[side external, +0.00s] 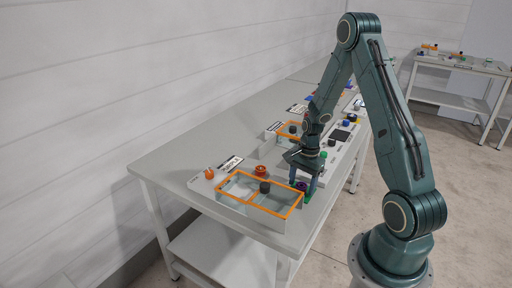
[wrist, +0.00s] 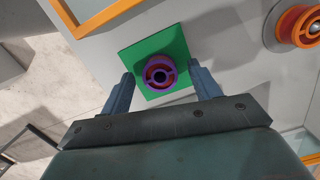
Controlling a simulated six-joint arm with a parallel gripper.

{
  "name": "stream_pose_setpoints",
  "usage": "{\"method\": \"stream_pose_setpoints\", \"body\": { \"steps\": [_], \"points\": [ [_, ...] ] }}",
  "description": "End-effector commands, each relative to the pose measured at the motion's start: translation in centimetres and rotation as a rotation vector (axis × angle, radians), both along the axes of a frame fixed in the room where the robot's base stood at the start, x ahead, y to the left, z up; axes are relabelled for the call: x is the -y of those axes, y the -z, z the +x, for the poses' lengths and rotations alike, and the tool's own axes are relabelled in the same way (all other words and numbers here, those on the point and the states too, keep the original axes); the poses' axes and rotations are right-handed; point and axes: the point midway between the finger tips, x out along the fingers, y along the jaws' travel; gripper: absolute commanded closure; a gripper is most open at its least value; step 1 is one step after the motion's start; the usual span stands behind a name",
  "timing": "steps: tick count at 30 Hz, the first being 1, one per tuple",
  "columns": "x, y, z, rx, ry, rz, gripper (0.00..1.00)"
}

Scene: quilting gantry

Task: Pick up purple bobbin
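The purple bobbin (wrist: 160,72) stands on a green square (wrist: 133,59) in the wrist view, its round top with a dark centre facing the camera. My gripper (wrist: 165,82) is open, with one finger on each side of the bobbin and a visible gap to each. In the side external view my gripper (side external: 306,184) points down at the table beside the orange-rimmed tray. The bobbin (side external: 301,186) shows there as a small purple patch between the fingers, partly hidden by them.
An orange spool (side external: 261,170) sits behind the tray; an orange spool (wrist: 299,25) is at upper right in the wrist view. More trays and small items line the table (side external: 170,160) farther back.

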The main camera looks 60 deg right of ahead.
Motion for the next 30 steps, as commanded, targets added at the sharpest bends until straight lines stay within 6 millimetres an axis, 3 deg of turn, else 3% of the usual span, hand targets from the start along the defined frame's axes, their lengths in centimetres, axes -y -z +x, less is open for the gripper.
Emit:
{"method": "stream_pose_setpoints", "body": {
  "steps": [1,7,22,30],
  "points": [
    [0.0,0.0,0.0,0.0,0.0,0.0,0.47],
    [0.0,0.0,0.0,0.0,0.0,0.0,0.85],
    [0.0,-0.3,0.0,0.001,0.0,0.0,0.85],
    [0.1,-2.3,0.1,0.003,-0.001,-0.002,0.85]
  ]
}}
